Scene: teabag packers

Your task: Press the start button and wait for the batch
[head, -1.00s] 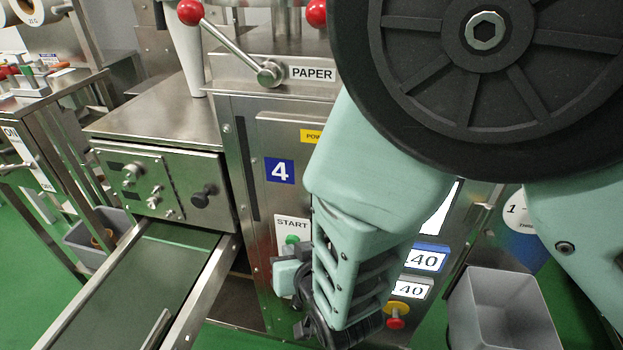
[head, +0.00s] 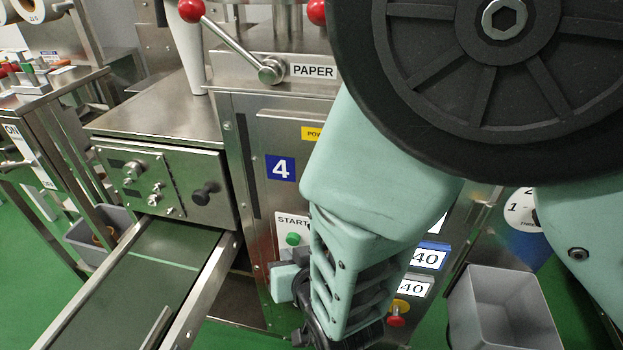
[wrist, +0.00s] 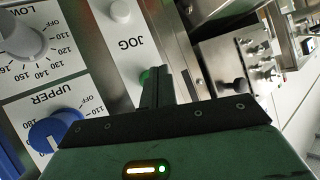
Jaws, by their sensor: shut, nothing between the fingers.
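The green start button (head: 293,239) sits under the START label (head: 293,221) on the steel front of the machine marked 4. My gripper (head: 284,258) is shut and empty just below the button, partly hidden by my own arm in the head view. In the wrist view the shut fingers (wrist: 155,78) point at the panel and partly cover the green button (wrist: 144,75). I cannot tell whether they touch it. A white JOG button (wrist: 120,11) is on the same panel.
A conveyor (head: 140,282) with a pale line across its belt runs toward the front left. A grey bin (head: 502,310) stands at the lower right, near a red knob (head: 397,320). Blue (wrist: 55,132) and grey dials show in the wrist view.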

